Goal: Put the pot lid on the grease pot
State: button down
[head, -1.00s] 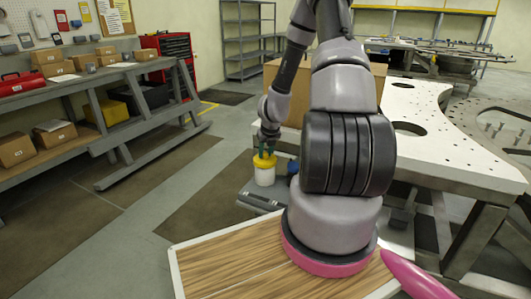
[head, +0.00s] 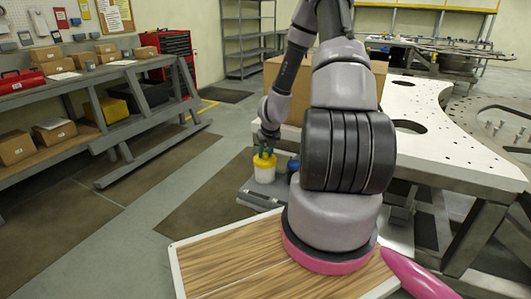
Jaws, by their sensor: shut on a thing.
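The yellow pot lid (head: 264,161) is at the top of the white grease pot (head: 264,175), roughly level and lined up with it. No gap shows between lid and pot, but at this size I cannot tell whether the lid is fully seated. My gripper (head: 267,151) points down from above with its dark green fingers shut on the top of the lid. The fingertips are small and partly merge with the lid. The pot stands upright on a low grey surface (head: 252,197) beside the white table.
A small blue object (head: 293,168) is just right of the pot, partly behind my arm. A shelf bench with boxes (head: 110,75) lines the left. The floor between is open.

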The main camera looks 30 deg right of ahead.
jog(key=shift+f, duration=0.25)
dwell(0.4)
jog(key=shift+c, duration=0.2)
grip_release()
jog(key=shift+r, duration=0.15)
jog(key=shift+r, duration=3.4)
